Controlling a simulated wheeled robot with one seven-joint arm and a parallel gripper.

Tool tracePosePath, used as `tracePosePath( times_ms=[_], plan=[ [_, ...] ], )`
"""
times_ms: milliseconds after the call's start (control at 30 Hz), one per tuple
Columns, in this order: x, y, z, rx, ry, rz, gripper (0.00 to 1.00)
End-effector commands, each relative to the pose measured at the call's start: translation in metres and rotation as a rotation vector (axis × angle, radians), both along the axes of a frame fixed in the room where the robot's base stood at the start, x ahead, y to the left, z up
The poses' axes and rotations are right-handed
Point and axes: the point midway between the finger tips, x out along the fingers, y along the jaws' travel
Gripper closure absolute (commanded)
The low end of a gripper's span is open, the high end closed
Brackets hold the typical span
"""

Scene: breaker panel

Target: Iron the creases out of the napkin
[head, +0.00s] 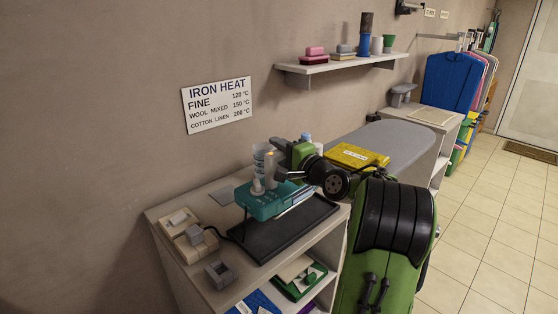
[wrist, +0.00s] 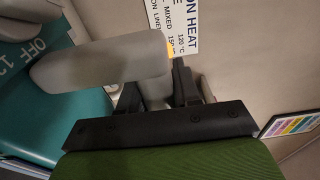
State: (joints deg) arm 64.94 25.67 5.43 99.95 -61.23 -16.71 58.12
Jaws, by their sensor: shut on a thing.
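The teal iron (head: 268,204) is at or just over the black tray (head: 285,232) on the near counter; I cannot tell if it touches. Its pale grey handle (wrist: 95,65) fills the middle of the wrist view, with the teal side and an "OFF" marking (wrist: 35,47) at the left. My gripper (head: 272,162) is shut on the handle; its dark fingers (wrist: 160,90) show either side of the handle post. A yellow cloth-like piece with a white label (head: 355,157), perhaps the napkin, lies on the grey ironing board (head: 395,140). Its creases are too small to see.
A box with a cord (head: 190,232) and a small grey holder (head: 220,274) stand left of the tray. A heat sign (head: 217,105) reads fine 120, wool mixed 150, cotton linen 200 °C. A wall shelf (head: 345,62) holds small items.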

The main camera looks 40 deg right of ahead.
Motion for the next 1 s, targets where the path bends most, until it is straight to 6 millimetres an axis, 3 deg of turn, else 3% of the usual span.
tracePosePath(
  times_ms=[433, 1000],
  plan=[
    [0.0, 0.001, 0.009, -0.004, -0.007, 0.001, 1.0],
    [0.0, 0.001, 0.047, -0.005, -0.008, 0.001, 1.0]
  ],
)
